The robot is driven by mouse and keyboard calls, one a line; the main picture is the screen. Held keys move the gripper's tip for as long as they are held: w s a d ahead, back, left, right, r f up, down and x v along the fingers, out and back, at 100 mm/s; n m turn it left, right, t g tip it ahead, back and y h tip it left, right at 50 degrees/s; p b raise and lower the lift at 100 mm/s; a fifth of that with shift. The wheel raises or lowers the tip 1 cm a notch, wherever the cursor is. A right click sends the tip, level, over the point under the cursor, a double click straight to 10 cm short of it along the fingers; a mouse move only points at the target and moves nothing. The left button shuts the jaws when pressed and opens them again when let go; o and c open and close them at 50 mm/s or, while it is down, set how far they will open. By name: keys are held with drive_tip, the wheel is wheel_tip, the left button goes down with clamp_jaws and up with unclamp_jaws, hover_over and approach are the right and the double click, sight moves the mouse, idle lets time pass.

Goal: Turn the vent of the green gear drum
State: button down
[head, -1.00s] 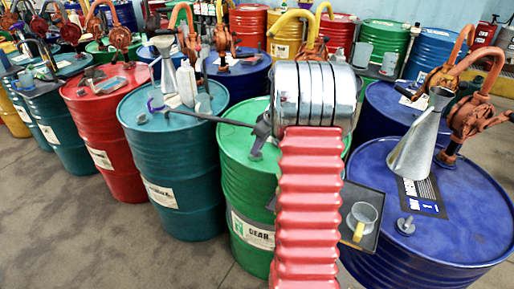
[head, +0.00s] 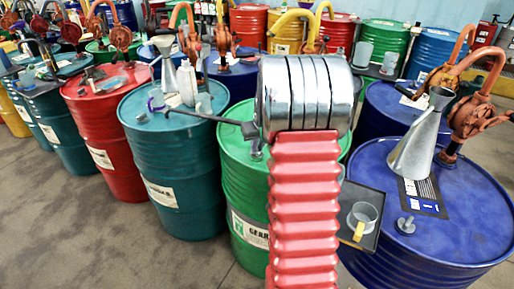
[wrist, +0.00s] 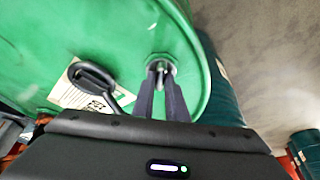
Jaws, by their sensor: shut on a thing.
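The green gear drum (head: 240,190) stands upright in the middle of the head view, with a white label on its side. Its green top (wrist: 85,30) fills the upper left of the wrist view. The vent (wrist: 161,66) is a small grey fitting near the rim of that top. My gripper (wrist: 161,80) has its two dark fingers at the vent, one on each side, shut on it.
A blue drum (head: 440,225) stands at right with a metal funnel (head: 418,145) on it. A dark tray (head: 372,198) holds a cup (head: 362,217). Bare floor lies front left.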

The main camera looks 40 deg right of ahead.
drive_tip(key=shift+a+f+m+g+h, duration=0.1)
drive_tip(key=shift+m+g+h, duration=0.3)
drive_tip(key=shift+m, duration=1)
drive_tip(key=shift+a+m+g+h, duration=0.1)
drive_tip(key=shift+m+g+h, duration=0.25)
drive_tip(key=shift+m, duration=1.05)
drive_tip(key=shift+w+d+m+g+h, duration=0.1)
drive_tip(key=shift+m+g+h, duration=0.25)
drive_tip(key=shift+m, duration=0.8)
drive_tip(key=shift+m+g+h, duration=0.1)
drive_tip(key=shift+m+g, duration=0.3)
drive_tip(key=shift+m, duration=0.75)
drive_tip(key=c, duration=1.8)
unclamp_jaws()
drive_tip(key=shift+o, duration=0.2)
drive_tip(key=shift+w, duration=0.1)
drive_tip(key=shift+v, duration=0.75)
drive_tip(key=v, duration=1.2)
